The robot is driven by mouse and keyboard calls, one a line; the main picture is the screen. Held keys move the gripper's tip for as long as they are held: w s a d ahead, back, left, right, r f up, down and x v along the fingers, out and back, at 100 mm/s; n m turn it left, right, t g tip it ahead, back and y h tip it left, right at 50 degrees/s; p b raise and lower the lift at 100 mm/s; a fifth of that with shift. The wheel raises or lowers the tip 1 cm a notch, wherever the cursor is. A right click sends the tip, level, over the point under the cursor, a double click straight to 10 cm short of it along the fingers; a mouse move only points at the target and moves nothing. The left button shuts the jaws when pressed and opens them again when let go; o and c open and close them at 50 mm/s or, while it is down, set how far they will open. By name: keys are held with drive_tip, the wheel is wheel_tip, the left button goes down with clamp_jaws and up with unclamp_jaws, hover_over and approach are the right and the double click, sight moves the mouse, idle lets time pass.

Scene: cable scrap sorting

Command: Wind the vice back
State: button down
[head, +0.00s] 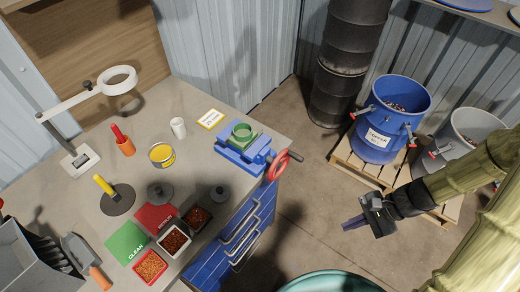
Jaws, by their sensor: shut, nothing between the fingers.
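The blue vice (244,152) is fixed at the right end of the workbench. A green ring-shaped piece (242,131) shows at its jaws; I cannot tell how tightly it is held. The vice's red handwheel (278,165) faces right, off the bench edge, with a small dark knob to its right. My gripper (350,225) is shut and empty, in the open air to the right of and below the handwheel, apart from it. My arm reaches in from the right.
The bench (95,205) carries small trays, a yellow tin (162,154), a white cup (178,128) and a magnifier lamp (118,79). A blue drum (378,145) stands on a pallet behind my gripper. A teal tub rim (330,282) shows below. Floor between bench and pallet is clear.

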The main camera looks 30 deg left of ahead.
drive_tip(key=d+r+n+t+h, duration=0.6)
drive_tip(key=d+r, duration=0.5)
drive_tip(key=r, duration=0.4)
drive_tip(key=shift+w+d+n+t, duration=0.15)
drive_tip(key=shift+w+n+t, duration=0.05)
drive_tip(key=shift+n+t, duration=0.45)
drive_tip(key=shift+s+d, duration=0.1)
